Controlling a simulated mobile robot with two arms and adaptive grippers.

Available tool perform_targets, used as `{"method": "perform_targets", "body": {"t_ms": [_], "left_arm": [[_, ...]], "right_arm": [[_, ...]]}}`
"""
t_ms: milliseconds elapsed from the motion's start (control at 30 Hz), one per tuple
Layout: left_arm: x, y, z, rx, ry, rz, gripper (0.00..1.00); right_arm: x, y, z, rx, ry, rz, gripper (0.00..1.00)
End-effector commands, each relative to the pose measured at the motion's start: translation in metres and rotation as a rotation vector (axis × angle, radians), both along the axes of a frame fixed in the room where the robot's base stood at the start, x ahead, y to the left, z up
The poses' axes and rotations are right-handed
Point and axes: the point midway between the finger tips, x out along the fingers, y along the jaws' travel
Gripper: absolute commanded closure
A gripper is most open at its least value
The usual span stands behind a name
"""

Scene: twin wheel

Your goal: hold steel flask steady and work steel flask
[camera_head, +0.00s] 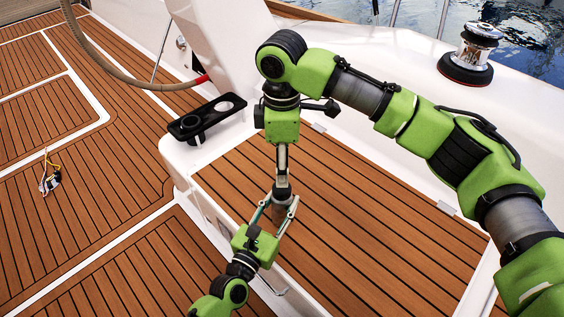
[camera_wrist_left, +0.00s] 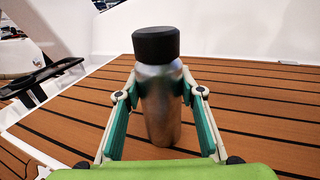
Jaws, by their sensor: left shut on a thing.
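The steel flask (camera_wrist_left: 160,105) stands upright on the wooden deck in the left wrist view, a silver cylinder with a black cap (camera_wrist_left: 156,43). My left gripper (camera_wrist_left: 161,95) is shut on its body, one pad on each side. In the head view, the left gripper (camera_head: 275,206) reaches up from the bottom around the flask, which is small and partly hidden there. My right gripper (camera_head: 282,172) points down just above the flask, in line with it. Whether its fingers are open or shut, or touch the cap, is too small to tell. The left wrist view does not show it.
A black holder (camera_head: 207,119) with round openings sits on the white ledge at the left. A winch (camera_head: 468,56) stands at the upper right. A small bundle of cords (camera_head: 50,178) lies on the left deck. The teak panel (camera_head: 370,220) right of the flask is clear.

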Motion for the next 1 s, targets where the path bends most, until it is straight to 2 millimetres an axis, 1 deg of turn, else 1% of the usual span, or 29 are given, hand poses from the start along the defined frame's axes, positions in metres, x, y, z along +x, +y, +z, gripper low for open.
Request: {"method": "perform_targets", "body": {"t_ms": [167,267,367,600,700,833,1000], "left_arm": [[0.0,0.0,0.0,0.0,0.0,0.001,1.0],[0.0,0.0,0.0,0.0,0.0,0.001,1.0],[0.0,0.0,0.0,0.0,0.0,0.001,1.0],[0.0,0.0,0.0,0.0,0.0,0.001,1.0],[0.0,0.0,0.0,0.0,0.0,0.001,1.0],[0.0,0.0,0.0,0.0,0.0,0.001,1.0],[0.0,0.0,0.0,0.0,0.0,0.001,1.0]], "right_arm": [[0.0,0.0,-0.001,0.0,0.0,-0.002,0.54],[0.0,0.0,-0.007,0.0,0.001,-0.003,0.54],[0.0,0.0,-0.02,-0.002,0.002,-0.003,0.54],[-0.001,0.0,-0.057,-0.001,0.002,-0.003,0.54],[0.0,0.0,-0.069,0.0,0.001,-0.004,0.54],[0.0,0.0,-0.078,-0.001,0.001,-0.004,0.54],[0.0,0.0,-0.081,0.0,0.0,-0.004,0.54]]}}
